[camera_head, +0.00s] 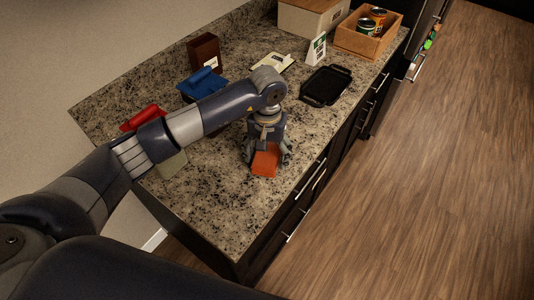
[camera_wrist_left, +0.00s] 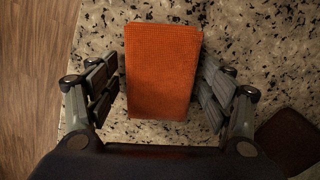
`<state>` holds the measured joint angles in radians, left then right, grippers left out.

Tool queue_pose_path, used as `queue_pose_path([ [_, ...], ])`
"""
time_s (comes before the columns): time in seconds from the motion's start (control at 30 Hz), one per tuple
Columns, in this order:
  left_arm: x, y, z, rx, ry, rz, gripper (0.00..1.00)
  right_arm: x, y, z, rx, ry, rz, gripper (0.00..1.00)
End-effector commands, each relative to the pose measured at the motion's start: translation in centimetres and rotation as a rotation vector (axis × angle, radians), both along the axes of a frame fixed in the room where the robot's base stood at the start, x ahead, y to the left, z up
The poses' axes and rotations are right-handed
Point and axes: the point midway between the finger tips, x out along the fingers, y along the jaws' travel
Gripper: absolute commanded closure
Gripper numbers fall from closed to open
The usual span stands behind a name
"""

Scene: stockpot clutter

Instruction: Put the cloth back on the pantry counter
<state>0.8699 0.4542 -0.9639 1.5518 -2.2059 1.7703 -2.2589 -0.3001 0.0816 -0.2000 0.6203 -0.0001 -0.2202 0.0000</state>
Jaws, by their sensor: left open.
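An orange folded cloth (camera_head: 264,162) lies on the speckled stone counter (camera_head: 226,200), not far from its front edge. My left gripper (camera_head: 267,150) is right over the cloth, pointing down. In the left wrist view the cloth (camera_wrist_left: 162,72) lies between the two open fingers of the left gripper (camera_wrist_left: 160,95), with bare counter showing on both sides of it. I cannot tell how high the fingertips are above the counter. My right gripper is not in view.
A black tray (camera_head: 326,86) lies behind the gripper. A wooden crate with cans (camera_head: 367,36), a cardboard box (camera_head: 312,14) and a brown box (camera_head: 205,52) stand farther back. Red (camera_head: 144,117) and blue (camera_head: 202,82) items are partly behind my arm. The counter's front corner is clear.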

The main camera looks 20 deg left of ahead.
Motion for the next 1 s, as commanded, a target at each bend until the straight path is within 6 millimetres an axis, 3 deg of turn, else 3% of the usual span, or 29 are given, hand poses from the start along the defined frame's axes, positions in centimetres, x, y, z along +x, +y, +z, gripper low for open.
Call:
queue_pose_path([
  [0.27,0.1,0.0,0.6,-0.001,-0.003,0.0,0.26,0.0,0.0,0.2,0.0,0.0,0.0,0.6],
  [0.7,0.2,0.0,8.8,0.0,-0.005,0.0,0.26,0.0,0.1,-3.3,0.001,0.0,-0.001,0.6],
  [1.0,0.1,0.0,12.0,0.0,0.0,0.0,0.26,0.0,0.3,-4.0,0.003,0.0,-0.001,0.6],
])
